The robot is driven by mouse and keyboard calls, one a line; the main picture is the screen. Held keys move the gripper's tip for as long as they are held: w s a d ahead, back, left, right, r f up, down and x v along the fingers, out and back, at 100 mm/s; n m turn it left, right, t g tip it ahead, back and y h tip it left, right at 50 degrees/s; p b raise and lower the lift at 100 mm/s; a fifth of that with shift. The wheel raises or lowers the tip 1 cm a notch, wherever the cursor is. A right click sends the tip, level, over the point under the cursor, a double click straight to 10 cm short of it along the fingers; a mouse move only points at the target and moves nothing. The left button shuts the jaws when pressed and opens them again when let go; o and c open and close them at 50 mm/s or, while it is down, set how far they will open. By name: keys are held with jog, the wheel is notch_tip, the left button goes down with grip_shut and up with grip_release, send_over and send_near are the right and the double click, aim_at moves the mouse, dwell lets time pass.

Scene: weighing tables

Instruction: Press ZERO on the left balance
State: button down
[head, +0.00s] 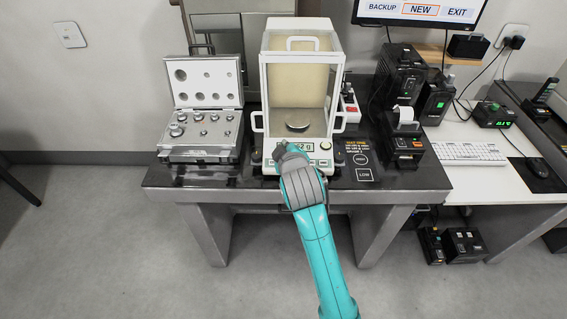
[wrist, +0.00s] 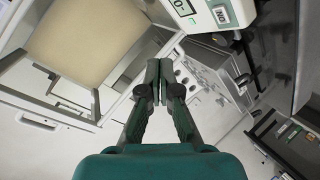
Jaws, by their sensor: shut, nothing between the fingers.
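The balance (head: 264,82) is a white, glass-walled draft-shield cabinet on the dark table. A round metal piece (head: 297,125) sits inside it. Its front panel has a display (head: 301,147), partly covered by my arm and showing digits ending in "g". My gripper (head: 281,148) is at the left part of this panel; whether it touches is unclear. The ZERO label cannot be read in the head view. In the wrist view my gripper (wrist: 159,68) is shut and empty. The panel (wrist: 207,14) shows there at top right, with a tilted label (wrist: 220,15).
An open case of weights (head: 201,150) stands left of the balance. A label printer (head: 405,140) and black devices (head: 401,75) stand to the right. A monitor (head: 420,11) hangs above a white desk with a keyboard (head: 468,154). The floor in front is clear.

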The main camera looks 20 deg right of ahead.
jog(key=shift+w+d+f, duration=0.15)
jog(key=shift+w+f, duration=0.35)
jog(key=shift+f, duration=0.85)
jog(key=shift+w+d+f, duration=0.2)
jog(key=shift+w+f, duration=0.25)
jog(key=shift+f, duration=0.95)
jog(key=shift+w+d+f, duration=0.15)
jog(key=shift+w+f, duration=0.35)
jog(key=shift+f, duration=0.85)
jog(key=shift+f, duration=0.15)
jog(key=shift+w+f, duration=0.15)
jog(key=shift+f, duration=0.1)
jog(key=shift+w+d+f, duration=0.1)
jog(key=shift+w+f, duration=0.05)
jog(key=shift+f, duration=0.2)
jog(key=shift+r, duration=0.1)
jog(key=shift+s+r, duration=0.3)
jog(key=shift+r, duration=0.35)
jog(key=shift+r, duration=0.1)
jog(key=shift+s+a+r, duration=0.15)
jog(key=shift+s+r, duration=0.15)
jog(key=shift+r, duration=0.45)
jog(key=shift+s+a+r, duration=0.1)
jog(key=shift+s+r, duration=0.15)
jog(key=shift+r, duration=0.5)
jog(key=shift+s+a+r, duration=0.15)
jog(key=shift+s+r, duration=0.15)
jog(key=shift+r, duration=0.45)
